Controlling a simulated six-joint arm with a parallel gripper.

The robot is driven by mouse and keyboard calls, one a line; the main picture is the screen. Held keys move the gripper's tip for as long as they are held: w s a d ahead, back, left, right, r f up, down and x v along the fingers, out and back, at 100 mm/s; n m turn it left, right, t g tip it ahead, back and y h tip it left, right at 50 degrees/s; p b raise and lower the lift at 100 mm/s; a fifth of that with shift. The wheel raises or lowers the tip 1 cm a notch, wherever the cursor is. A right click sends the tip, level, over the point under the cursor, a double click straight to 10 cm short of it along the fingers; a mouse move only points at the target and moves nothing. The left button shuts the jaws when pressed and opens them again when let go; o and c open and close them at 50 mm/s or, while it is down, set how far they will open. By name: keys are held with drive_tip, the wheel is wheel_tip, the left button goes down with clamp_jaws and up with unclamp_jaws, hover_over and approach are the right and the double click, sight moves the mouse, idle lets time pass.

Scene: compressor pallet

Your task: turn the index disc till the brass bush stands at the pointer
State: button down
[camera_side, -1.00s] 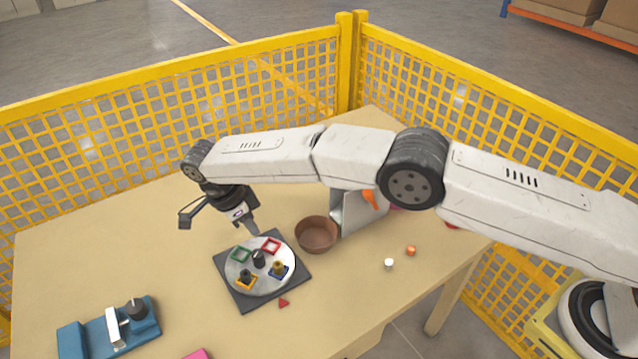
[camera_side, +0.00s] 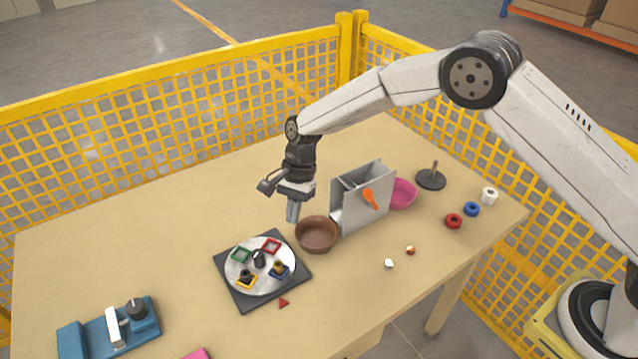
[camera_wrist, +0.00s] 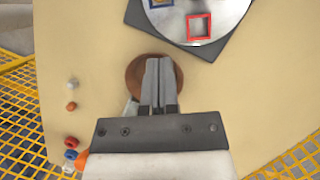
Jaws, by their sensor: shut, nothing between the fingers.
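The pale index disc (camera_side: 262,287) lies on a dark square base (camera_side: 240,299) and has a dark central knob (camera_side: 259,259). Green, red, blue and orange frames ring it. The brass bush (camera_side: 279,267) appears to stand in the blue frame, and a dark part (camera_side: 246,275) in the orange one. The red pointer (camera_side: 284,302) lies on the table at the disc's front; the bush is behind it, with the pointer nearest the gap between the orange and blue frames.
The brown bowl (camera_side: 317,247) is right of the disc. A grey box (camera_side: 350,216) with an orange handle (camera_side: 370,199) and a pink bowl (camera_side: 403,194) stand farther right. A blue fixture (camera_side: 92,340) is at front left.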

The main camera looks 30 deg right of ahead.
sight(284, 272)
drive_tip(key=shift+d, duration=0.2)
drive_tip(key=shift+f, duration=0.1)
drive_tip(key=shift+x, duration=4.9)
drive_tip(key=shift+s+a+m+t+y, duration=0.3)
drive_tip(key=shift+s+a+m, duration=0.15)
drive_tip(key=shift+m, duration=0.25)
drive_tip(key=shift+s+a+m+t, duration=0.3)
drive_tip(key=shift+s+m, duration=0.1)
drive_tip(key=shift+m, duration=0.4)
drive_tip(key=shift+s+a+m+t, duration=0.25)
drive_tip(key=shift+m+t, duration=0.05)
drive_tip(key=shift+m, duration=0.4)
drive_tip(key=shift+s+a+m+t, duration=0.3)
drive_tip(key=shift+m, duration=0.4)
